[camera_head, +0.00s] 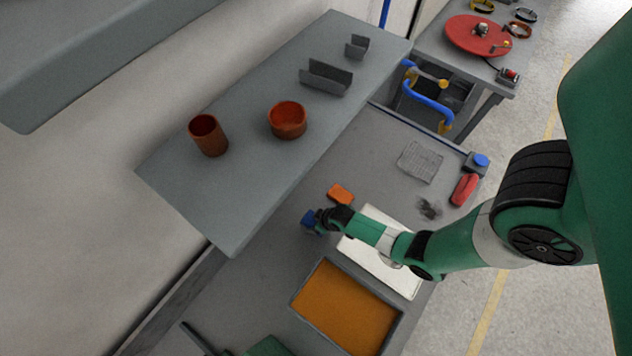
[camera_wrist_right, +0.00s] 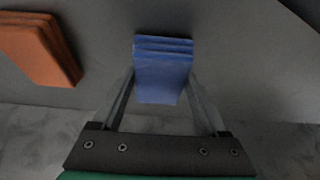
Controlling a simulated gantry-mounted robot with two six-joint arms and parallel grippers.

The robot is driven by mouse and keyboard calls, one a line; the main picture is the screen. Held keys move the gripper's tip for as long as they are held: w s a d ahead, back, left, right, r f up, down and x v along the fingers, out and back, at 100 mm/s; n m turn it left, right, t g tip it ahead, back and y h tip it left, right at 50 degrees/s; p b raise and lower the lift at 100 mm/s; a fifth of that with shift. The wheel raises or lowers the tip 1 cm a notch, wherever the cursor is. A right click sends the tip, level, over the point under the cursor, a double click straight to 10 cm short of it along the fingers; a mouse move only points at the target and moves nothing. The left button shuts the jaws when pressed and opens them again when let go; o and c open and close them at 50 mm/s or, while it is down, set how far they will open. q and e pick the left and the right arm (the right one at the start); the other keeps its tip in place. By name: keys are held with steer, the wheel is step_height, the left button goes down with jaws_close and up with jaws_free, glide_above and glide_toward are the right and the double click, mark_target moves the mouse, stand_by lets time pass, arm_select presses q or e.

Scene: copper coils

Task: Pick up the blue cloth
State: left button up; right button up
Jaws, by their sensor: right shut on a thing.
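The blue cloth (camera_wrist_right: 163,75) is a folded, layered block between the two fingers of my right gripper (camera_wrist_right: 160,88) in the right wrist view. The fingers are shut on its sides. In the head view the blue cloth (camera_head: 307,219) shows as a small dark blue patch at the tip of my right gripper (camera_head: 317,221), over the grey bench left of the white board. Whether it touches the bench is hard to tell. Green and dark parts of my left arm show at the bottom edge of the head view; its fingers cannot be made out clearly.
An orange folded cloth (camera_head: 340,194) lies close by the right gripper. A white board (camera_head: 405,277) lies under the right forearm. A grey-rimmed orange tray (camera_head: 294,303) is nearer. A shelf (camera_head: 245,165) above holds a copper cup (camera_head: 208,136) and a bowl (camera_head: 287,121).

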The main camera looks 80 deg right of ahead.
mark_target(312, 220)
step_height(312, 220, up, 4)
steer(key=shift+f+p, duration=0.15)
steer(key=shift+p, duration=0.6)
steer(key=s+r+p, duration=0.1)
steer(key=s+r, duration=0.1)
steer(key=s+d+r+p, duration=0.1)
steer(key=s+r+p, duration=0.1)
steer(key=r, duration=0.1)
steer(key=s+d+r+p, duration=0.2)
steer(key=s+r+p, duration=0.2)
steer(key=s, duration=0.5)
steer(key=shift+s+d+p, duration=0.25)
steer(key=shift+d+p, duration=0.1)
steer(key=shift+p, duration=0.55)
steer(key=shift+r, duration=0.1)
steer(key=o, duration=0.7)
steer(key=c, duration=0.5)
steer(key=shift+c, duration=0.2)
